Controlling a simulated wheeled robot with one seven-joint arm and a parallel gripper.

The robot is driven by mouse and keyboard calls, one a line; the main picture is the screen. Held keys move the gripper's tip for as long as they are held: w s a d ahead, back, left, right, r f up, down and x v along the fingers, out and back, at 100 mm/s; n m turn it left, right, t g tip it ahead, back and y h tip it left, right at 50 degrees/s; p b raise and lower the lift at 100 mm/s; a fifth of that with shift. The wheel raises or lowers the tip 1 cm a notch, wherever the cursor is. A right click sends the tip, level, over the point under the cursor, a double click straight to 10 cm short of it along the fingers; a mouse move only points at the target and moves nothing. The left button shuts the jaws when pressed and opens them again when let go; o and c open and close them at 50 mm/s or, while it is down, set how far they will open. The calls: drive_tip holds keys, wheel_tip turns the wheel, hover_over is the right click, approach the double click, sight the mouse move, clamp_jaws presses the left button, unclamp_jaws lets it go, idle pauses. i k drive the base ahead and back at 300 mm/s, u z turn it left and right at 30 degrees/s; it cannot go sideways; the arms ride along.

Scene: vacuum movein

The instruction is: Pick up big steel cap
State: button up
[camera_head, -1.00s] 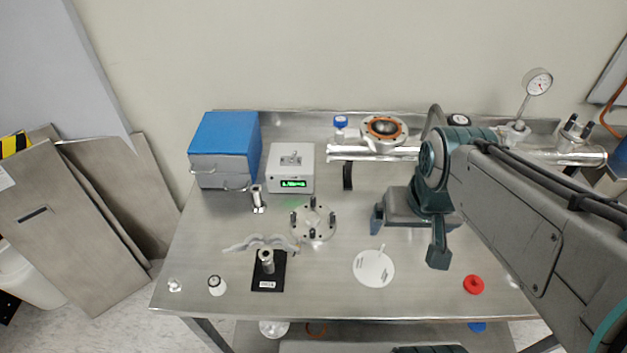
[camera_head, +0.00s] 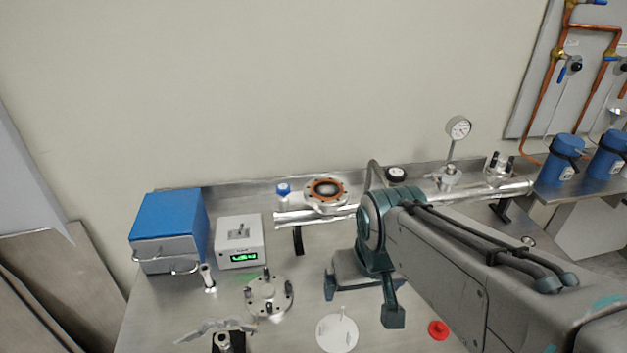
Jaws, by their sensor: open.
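Two round pieces on the steel bench could be the big steel cap, and I cannot tell which. One is a flat pale disc (camera_head: 337,333) with a small upright stem, lying at the front. The other is a round steel flange (camera_head: 268,296) with several dark upright bolts, lying further left. My gripper (camera_head: 362,301) is open above the bench, its two dark fingers spread wide and pointing down. It is behind and slightly right of the disc, and right of the flange. I see nothing held between the fingers; my arm hides part of the bench on the right.
A steel pipe assembly with an open orange-ringed port (camera_head: 325,190) and a gauge (camera_head: 458,129) runs along the back. A blue box (camera_head: 170,225) and a display box (camera_head: 240,241) stand left. A red ring (camera_head: 438,330) lies front right. Bare bench lies between flange and gripper.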

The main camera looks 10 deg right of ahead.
sight(261, 289)
drive_tip(key=k, duration=1.3)
drive_tip(key=u, duration=0.75)
drive_tip(key=i, duration=1.4)
drive_tip(key=z, duration=0.75)
